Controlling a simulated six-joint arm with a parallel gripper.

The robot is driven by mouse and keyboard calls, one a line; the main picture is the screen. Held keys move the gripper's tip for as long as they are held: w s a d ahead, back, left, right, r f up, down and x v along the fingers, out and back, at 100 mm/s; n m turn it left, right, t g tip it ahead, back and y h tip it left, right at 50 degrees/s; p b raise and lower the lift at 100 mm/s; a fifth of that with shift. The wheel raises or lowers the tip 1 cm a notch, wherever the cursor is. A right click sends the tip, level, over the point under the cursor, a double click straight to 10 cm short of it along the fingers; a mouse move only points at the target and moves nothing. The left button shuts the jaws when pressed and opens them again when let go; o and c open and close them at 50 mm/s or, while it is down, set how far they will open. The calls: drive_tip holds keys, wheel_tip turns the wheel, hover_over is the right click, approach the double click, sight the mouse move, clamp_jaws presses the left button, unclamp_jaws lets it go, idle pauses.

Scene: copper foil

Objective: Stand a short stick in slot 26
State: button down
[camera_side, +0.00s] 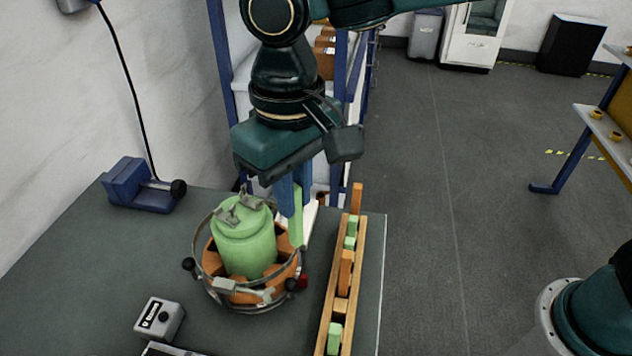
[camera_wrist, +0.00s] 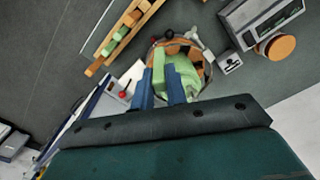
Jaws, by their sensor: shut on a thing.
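My gripper (camera_side: 289,205) has blue fingers and points down at the right side of the round fixture. It is shut on a light green stick (camera_side: 297,222), held upright. The stick also shows between the fingers in the wrist view (camera_wrist: 158,68). Its lower end is at the right rim of the orange ring (camera_side: 221,253); I cannot tell whether it is inside a slot or just in front of or above it. A green canister-like core (camera_side: 246,245) with grey clamps on top stands within the ring. No slot numbers are readable, so slot 26 cannot be picked out.
A wooden rack (camera_side: 328,310) with several orange and green sticks stands right of the fixture, along the table's (camera_side: 80,270) right edge. A small grey box (camera_side: 159,318) is at the front left. A blue device (camera_side: 139,186) with a cable is at the back left.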

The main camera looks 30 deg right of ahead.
drive_tip(key=shift+w+a+f+n, duration=0.1)
drive_tip(key=shift+w+f+n, duration=0.55)
drive_tip(key=shift+n, duration=0.4)
drive_tip(key=shift+w+f+n, duration=0.45)
drive_tip(key=shift+w+n, duration=0.3)
drive_tip(key=shift+n, duration=0.25)
drive_tip(key=shift+w+a+f+n, duration=0.1)
drive_tip(key=shift+w+f+n, duration=0.55)
drive_tip(key=shift+n, duration=0.4)
drive_tip(key=shift+r, duration=0.1)
drive_tip(key=shift+f, duration=0.2)
drive_tip(key=shift+f, duration=1.4)
drive_tip(key=shift+f, duration=1.7)
drive_tip(key=c, duration=1.3)
unclamp_jaws()
drive_tip(key=shift+c, duration=0.2)
drive_tip(key=shift+r, duration=1.1)
